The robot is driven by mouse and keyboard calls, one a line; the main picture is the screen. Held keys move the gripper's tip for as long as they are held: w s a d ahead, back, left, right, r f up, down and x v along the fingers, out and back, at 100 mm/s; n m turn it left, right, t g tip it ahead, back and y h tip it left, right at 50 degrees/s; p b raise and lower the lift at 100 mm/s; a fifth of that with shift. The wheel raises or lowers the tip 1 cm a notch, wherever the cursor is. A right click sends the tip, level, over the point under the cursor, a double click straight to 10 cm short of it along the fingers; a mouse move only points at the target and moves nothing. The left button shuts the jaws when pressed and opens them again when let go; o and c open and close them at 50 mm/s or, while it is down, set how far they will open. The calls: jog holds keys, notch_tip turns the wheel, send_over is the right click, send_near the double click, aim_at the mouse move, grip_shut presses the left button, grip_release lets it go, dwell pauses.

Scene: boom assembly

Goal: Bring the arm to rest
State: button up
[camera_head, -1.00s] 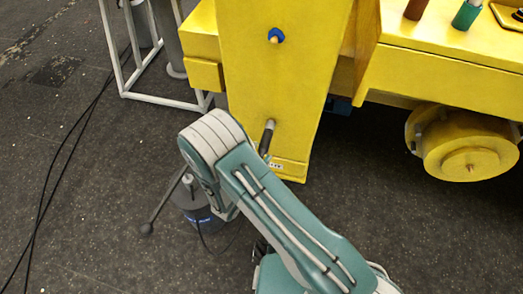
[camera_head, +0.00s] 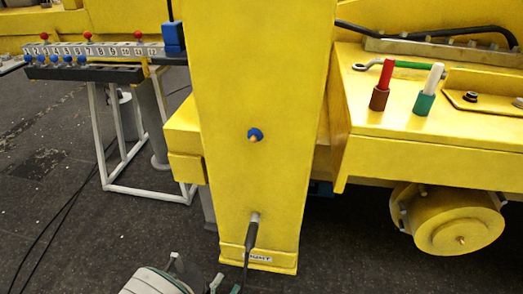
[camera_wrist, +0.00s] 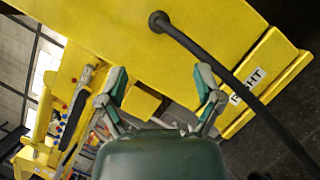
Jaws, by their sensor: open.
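My gripper (camera_wrist: 162,90) is open in the wrist view, its two fingers spread apart with nothing between them. In the head view only a little of my arm shows at the bottom edge, near the foot of a yellow column (camera_head: 245,100). A label reading "RIGHT" (camera_wrist: 247,86) is on the column's foot.
A yellow deck (camera_head: 385,140) at the right carries a red peg (camera_head: 386,74) and a white peg (camera_head: 433,77). A round yellow drum (camera_head: 458,222) hangs below. A numbered panel (camera_head: 95,52) and white frame (camera_head: 140,190) stand left.

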jog(key=w+d+r+m+g+h, duration=0.2)
jog(key=d+r+m+g, duration=0.4)
jog(key=d+r+g, duration=0.25)
jog(key=w+d+r+m+g+h, duration=0.2)
jog(key=d+r+m+g+h, duration=0.1)
jog(key=d+r+m+g, duration=0.5)
jog(key=s+d+r+m+t+y, duration=0.1)
jog(key=s+d+r+m+y, duration=0.2)
jog(key=s+d+r+y, duration=0.2)
jog(key=s+d+r+m+t+y, duration=0.2)
jog(key=s+d+r+y, duration=0.3)
jog(key=r+y, duration=0.3)
notch_tip(320, 180, up, 4)
jog(key=shift+s+d+f+m, duration=0.1)
jog(key=shift+s+d+m, duration=0.15)
jog(key=shift+d+m, duration=0.45)
